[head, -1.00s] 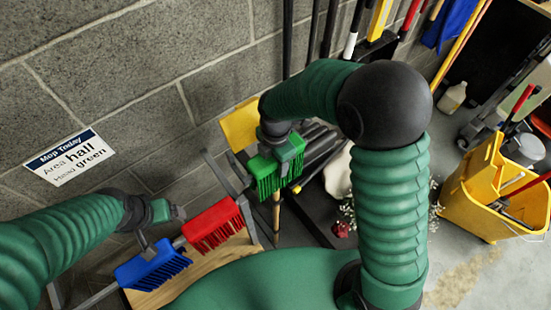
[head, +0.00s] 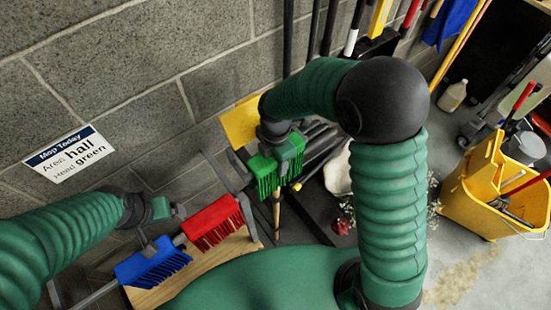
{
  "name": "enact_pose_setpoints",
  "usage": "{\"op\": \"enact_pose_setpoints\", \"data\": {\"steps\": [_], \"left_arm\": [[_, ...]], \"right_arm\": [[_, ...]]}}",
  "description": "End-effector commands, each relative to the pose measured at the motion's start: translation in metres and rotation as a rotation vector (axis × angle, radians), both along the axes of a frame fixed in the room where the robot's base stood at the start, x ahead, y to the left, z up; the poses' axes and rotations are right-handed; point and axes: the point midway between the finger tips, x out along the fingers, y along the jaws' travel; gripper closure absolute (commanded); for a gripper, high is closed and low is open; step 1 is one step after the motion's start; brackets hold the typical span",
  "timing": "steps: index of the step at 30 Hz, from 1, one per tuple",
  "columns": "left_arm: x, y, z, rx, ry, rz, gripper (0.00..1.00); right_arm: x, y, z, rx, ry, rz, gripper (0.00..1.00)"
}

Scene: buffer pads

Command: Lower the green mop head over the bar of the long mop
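A wooden handle (head: 276,212) shows just below the green head. A dark bar with a yellow tip (head: 297,186) shows beside its lower right. I cannot tell whether either belongs to the long mop, and any mop bar under the head is hidden. My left gripper (head: 172,212) is by the red and blue heads; its fingers are too unclear to tell open from shut.
The red head (head: 212,222) and blue head (head: 150,263) sit on a rail over a wooden board (head: 218,262). A wall sign (head: 70,153) reads "Mop Today, Area hall, Head green". A yellow bucket (head: 490,195) stands at right. Long handles lean along the wall behind.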

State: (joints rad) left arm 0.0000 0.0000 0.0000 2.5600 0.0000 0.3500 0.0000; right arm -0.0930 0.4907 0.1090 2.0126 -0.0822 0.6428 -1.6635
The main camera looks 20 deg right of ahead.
Motion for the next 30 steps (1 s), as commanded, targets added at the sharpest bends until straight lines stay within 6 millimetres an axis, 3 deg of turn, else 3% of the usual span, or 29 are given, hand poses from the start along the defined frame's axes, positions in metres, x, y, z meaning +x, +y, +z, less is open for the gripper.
{"op": "enact_pose_setpoints", "data": {"steps": [7,8,13,26,30], "left_arm": [[0.0,0.0,-0.001,0.0,0.0,0.0,0.15],[0.0,0.0,-0.001,0.0,0.0,0.0,0.15],[0.0,0.0,-0.001,0.0,0.0,0.0,0.15],[0.0,0.0,0.0,0.0,0.0,0.0,0.15],[0.0,0.0,-0.002,0.0,0.0,0.0,0.15]], "right_arm": [[0.001,0.001,-0.002,0.001,-0.002,0.001,1.0],[0.001,0.001,-0.002,0.001,-0.002,0.002,0.45],[0.0,0.0,-0.002,0.0,-0.001,0.002,0.22],[-0.001,0.0,-0.001,0.0,-0.001,0.001,0.22],[0.001,0.001,0.011,0.001,-0.004,0.001,0.22]]}}
